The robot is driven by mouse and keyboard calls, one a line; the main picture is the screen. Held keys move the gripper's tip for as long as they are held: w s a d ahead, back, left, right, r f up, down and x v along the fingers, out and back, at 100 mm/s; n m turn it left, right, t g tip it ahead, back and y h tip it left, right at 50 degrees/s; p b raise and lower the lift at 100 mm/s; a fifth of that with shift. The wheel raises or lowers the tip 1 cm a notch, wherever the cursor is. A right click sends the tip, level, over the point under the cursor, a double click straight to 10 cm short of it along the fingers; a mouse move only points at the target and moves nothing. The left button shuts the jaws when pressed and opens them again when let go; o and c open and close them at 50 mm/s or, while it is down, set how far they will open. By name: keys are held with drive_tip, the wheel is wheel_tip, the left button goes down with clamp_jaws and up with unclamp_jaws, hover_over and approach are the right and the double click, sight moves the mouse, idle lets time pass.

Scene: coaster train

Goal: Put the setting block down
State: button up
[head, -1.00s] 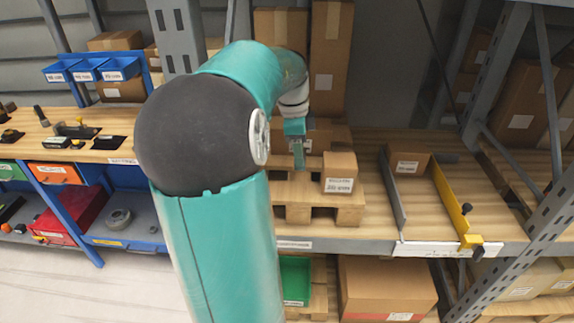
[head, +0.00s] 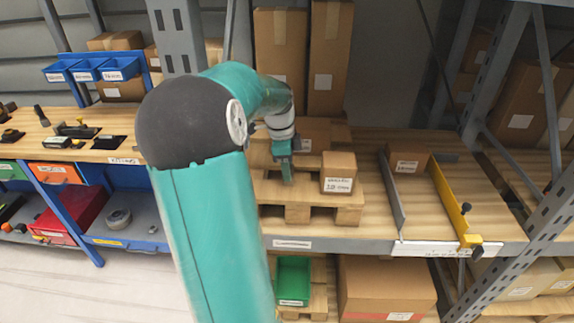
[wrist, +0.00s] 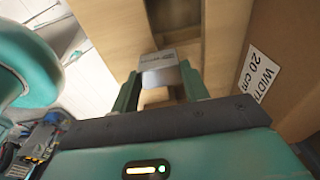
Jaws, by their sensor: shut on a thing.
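The setting block (wrist: 158,60) is a small grey metal block with dark marking on top. In the wrist view it sits between the two green fingers of my gripper (wrist: 160,80), which is shut on it. Below it are light wooden slats of a small pallet (wrist: 100,18) with dark gaps. In the head view my gripper (head: 287,172) points down over the pallet (head: 300,191), left of a small carton. I cannot tell if the block touches the wood. The block is not clear in the head view.
The small carton (head: 339,168) stands on the pallet; its side with a "WIDTH 20 cm" label (wrist: 262,68) is close right of my gripper. Right of the pallet is a guide frame with a yellow rail (head: 448,200) and a carton (head: 408,161). Tall cartons (head: 330,60) stand behind.

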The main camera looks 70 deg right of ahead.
drive_tip(key=o, duration=1.4)
drive_tip(key=shift+f, duration=0.1)
drive_tip(key=shift+o, duration=0.2)
wheel_tip(320, 180, up, 12)
drive_tip(key=w, duration=0.1)
drive_tip(key=shift+w+a, duration=0.15)
drive_tip(key=shift+w, duration=0.1)
